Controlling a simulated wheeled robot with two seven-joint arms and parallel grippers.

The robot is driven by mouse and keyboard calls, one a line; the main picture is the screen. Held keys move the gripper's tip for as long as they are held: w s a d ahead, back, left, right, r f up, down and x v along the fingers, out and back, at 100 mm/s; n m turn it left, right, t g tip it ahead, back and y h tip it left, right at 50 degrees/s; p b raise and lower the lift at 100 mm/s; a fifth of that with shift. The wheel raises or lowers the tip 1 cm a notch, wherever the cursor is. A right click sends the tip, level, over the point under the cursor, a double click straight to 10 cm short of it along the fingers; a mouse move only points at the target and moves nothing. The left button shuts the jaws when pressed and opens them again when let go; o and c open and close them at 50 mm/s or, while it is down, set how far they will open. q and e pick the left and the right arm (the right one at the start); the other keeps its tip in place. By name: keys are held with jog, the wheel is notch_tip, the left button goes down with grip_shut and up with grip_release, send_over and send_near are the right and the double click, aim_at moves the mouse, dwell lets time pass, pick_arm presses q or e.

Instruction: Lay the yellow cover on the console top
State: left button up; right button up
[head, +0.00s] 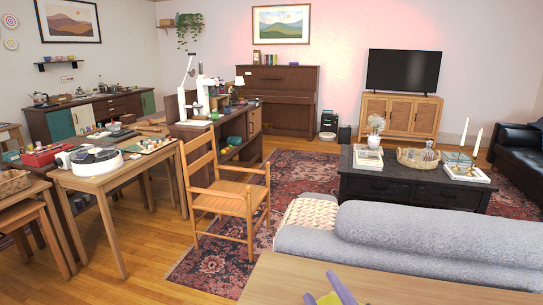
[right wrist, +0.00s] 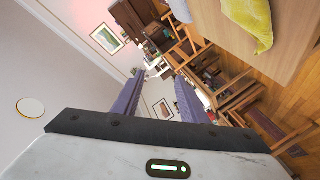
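The yellow cover (head: 328,299) shows only as a small patch at the bottom edge of the head view, beside my right gripper (head: 321,283). In the right wrist view, more of the yellow cover (right wrist: 248,22) shows as a rumpled cloth lying on a pale wooden top, cut off by the upper edge. The wooden top (head: 400,284), which looks like the console top, stands behind the sofa. My right gripper's two purple fingers (right wrist: 158,98) are apart with nothing between them. My left gripper is not in view.
A grey sofa (head: 430,228) stands just beyond the wooden top. A wooden chair (head: 228,198) is to its left on a patterned rug (head: 300,172). Cluttered tables (head: 103,186) line the left side. The visible part of the wooden top right of my gripper is bare.

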jog(key=s+d+f+m+g+h, duration=0.1)
jog(key=s+d+f+m+g, duration=0.3)
jog(key=f, duration=0.3)
jog(key=s+d+f+m+g+h, duration=0.1)
jog(key=s+d+f+g, duration=0.1)
jog(key=s+d+f, duration=0.3)
jog(key=s+d+f+m+g, duration=0.2)
jog(key=s+f+g, duration=0.15)
jog(key=s, duration=0.45)
jog(key=s+d+f+m+g, duration=0.25)
jog(key=s+f, duration=0.25)
jog(key=s, duration=0.4)
jog(key=w+a+f+t, duration=0.2)
jog(key=a+f, duration=0.1)
jog(key=f, duration=0.3)
jog(key=w+a+f+t+y, duration=0.1)
jog(key=w+a+f+t, duration=0.1)
jog(key=f, duration=0.4)
jog(key=shift+w+a+f+t+y, duration=0.15)
jog(key=shift+w+a+t+y, duration=0.15)
jog(key=shift+w+a, duration=0.1)
jog(key=shift+n, duration=0.25)
